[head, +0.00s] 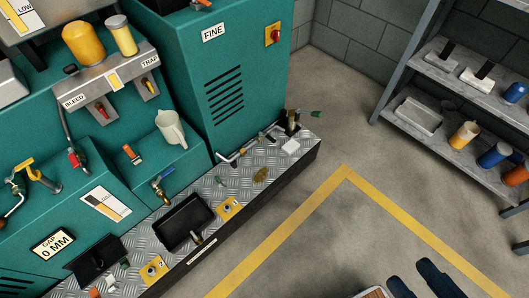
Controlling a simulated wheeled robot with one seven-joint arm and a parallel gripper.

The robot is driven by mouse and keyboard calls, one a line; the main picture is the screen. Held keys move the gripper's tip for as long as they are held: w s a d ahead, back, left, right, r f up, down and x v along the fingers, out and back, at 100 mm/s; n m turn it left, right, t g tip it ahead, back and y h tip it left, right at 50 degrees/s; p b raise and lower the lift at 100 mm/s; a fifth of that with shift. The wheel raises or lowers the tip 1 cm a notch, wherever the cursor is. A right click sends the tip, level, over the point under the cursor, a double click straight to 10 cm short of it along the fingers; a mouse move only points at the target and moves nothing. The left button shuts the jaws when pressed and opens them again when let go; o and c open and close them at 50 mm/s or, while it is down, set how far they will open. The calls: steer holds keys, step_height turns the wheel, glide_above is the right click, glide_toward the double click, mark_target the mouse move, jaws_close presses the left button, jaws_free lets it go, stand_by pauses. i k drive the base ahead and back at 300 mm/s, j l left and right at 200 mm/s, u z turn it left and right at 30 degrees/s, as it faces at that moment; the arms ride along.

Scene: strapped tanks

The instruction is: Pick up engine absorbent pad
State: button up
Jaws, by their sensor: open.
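A small white square, which looks like the absorbent pad (290,146), lies flat on the treadplate ledge (232,184) near its far right end. A crumpled yellow-brown piece (260,174) lies to its lower left, apart from it; I cannot tell its material. No part of my gripper can be made out for certain in the head view.
Pipework (245,150) and a dark upright fitting (292,122) stand close to the pad. A black tray (183,222) sits further left. Teal cabinets (230,80) back the ledge. Dark blue shapes (440,280) lie at the bottom edge.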

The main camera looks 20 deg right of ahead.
mark_target(290, 147)
steer(key=i+l+u, duration=0.15)
steer(key=u, duration=0.15)
steer(key=i+l+u, duration=0.1)
steer(key=l+u, duration=0.55)
steer(key=i+l+u, duration=0.1)
steer(key=l, duration=0.6)
steer(key=i+l+u, duration=0.1)
steer(key=l, duration=0.6)
steer(key=i+l+u, duration=0.1)
steer(key=l, duration=0.6)
